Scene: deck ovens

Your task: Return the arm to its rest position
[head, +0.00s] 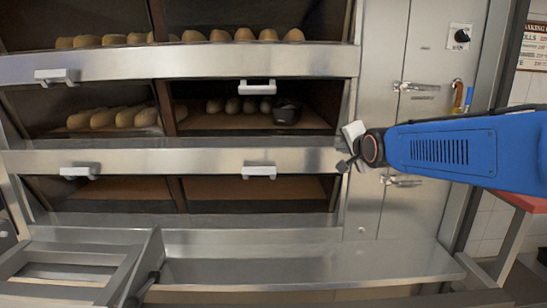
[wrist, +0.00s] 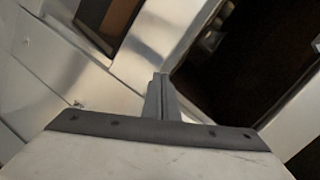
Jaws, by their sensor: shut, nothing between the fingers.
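My gripper (wrist: 160,82) shows at the centre of the wrist view, with its two grey fingers together and nothing between them. In the head view, my blue arm (head: 445,148) reaches in from the right at mid-height. Its wrist end is in front of the steel upright beside the oven's right edge. The fingers are small and partly hidden there. The gripper appears apart from the loaves and the oven handles. In the wrist view it is tilted against the steel oven front, with a dark oven opening to the right.
Decks hold rows of loaves (head: 120,117); a dark tin (head: 287,111) sits in the middle right opening. White handles (head: 258,172) stick out from the steel rails. A steel shelf (head: 300,268) runs below. A red-topped surface (head: 526,200) stands at the right.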

